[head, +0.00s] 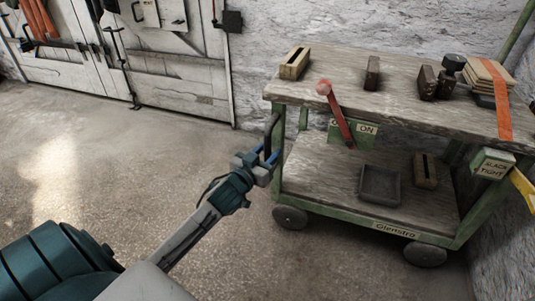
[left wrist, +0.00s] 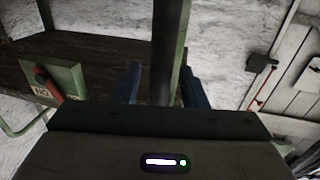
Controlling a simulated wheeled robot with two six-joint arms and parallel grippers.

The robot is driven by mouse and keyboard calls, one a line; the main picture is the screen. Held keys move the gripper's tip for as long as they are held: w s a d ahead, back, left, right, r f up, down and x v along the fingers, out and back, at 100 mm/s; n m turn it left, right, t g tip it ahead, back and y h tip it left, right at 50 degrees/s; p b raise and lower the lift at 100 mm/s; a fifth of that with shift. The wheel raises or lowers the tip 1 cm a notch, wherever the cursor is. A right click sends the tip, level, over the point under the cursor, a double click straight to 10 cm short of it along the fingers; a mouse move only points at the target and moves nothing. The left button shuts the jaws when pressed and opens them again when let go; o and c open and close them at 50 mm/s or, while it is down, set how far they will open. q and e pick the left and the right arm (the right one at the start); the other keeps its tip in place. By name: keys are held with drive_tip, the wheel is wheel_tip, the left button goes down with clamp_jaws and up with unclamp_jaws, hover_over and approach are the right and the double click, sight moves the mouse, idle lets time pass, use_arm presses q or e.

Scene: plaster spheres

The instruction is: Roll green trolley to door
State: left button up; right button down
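The green trolley (head: 398,228) stands against the wall on the right, with two worn wooden decks and small dark wheels. A dark upright handle bar (head: 271,129) is at its left end. My left gripper (head: 265,157) is at this bar. In the left wrist view, the bar (left wrist: 165,50) stands between the two blue fingers, with a gap showing on each side, so the gripper looks open around it. The white plank door (head: 178,78) is at the back left and looks shut. My right gripper is not in view.
The upper deck carries a slotted wooden block (head: 295,63), dark blocks and a strapped stack. A red-knobbed lever (head: 338,112) sits by an ON sign. The lower deck holds a dark tray (head: 380,186). A box marked SLACK/TIGHT (head: 492,163) is at the right. Floor towards the door is clear.

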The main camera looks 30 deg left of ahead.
use_arm(q)
drive_tip(key=shift+w, duration=0.25)
clamp_jaws()
